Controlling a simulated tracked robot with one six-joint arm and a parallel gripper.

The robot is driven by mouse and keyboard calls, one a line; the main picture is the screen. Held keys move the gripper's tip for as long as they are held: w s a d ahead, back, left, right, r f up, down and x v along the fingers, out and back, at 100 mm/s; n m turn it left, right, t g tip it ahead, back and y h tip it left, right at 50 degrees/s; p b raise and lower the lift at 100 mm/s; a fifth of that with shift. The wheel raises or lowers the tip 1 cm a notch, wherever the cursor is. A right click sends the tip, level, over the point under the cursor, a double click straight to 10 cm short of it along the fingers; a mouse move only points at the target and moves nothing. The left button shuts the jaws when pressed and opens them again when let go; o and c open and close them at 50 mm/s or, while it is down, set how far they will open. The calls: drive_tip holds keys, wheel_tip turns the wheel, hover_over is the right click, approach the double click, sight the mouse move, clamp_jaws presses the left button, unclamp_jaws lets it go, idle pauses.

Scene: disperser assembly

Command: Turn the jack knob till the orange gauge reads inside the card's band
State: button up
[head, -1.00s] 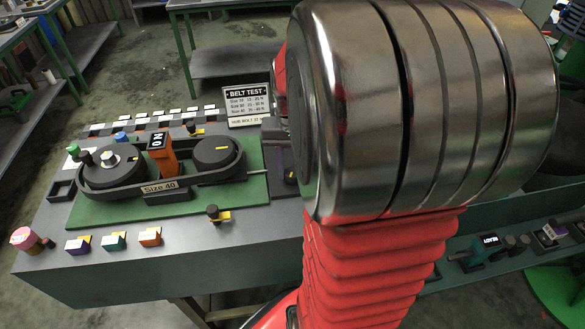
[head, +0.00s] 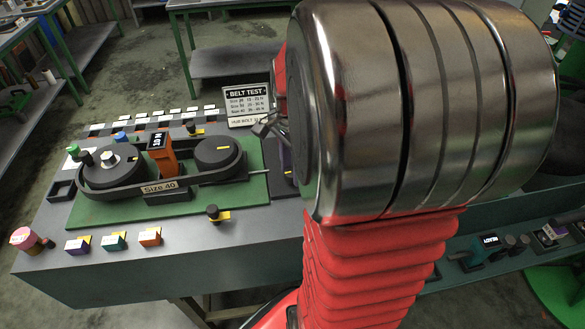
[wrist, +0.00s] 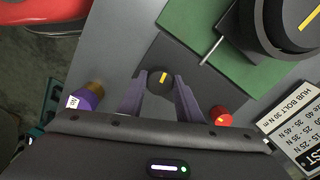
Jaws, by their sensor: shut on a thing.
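The jack knob (wrist: 160,88), dark and round with a yellow mark, sits between the purple fingers of my gripper (wrist: 159,78), which is shut on it. The belt (head: 200,178) runs round two dark pulleys and bears a "Size 40" label. The BELT TEST card (head: 247,104) stands behind the rig; its Size 40 line appears to read 35 - 45 N. It also shows in the wrist view (wrist: 292,125).
The green base plate (head: 245,193) carries the rig on the grey bench. A red knob (wrist: 220,116) stands close right of my fingers, and a purple block (wrist: 86,98) to their left. Purple, teal and orange blocks (head: 150,236) line the front edge.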

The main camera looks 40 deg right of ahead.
sight(292, 171)
drive_tip(key=m, duration=1.4)
idle(0.4)
drive_tip(key=o, duration=1)
drive_tip(key=shift+o, duration=0.2)
drive_tip(key=shift+r, duration=0.15)
wheel_tip(292, 171, up, 13)
drive_tip(key=shift+r, duration=0.2)
idle(0.3)
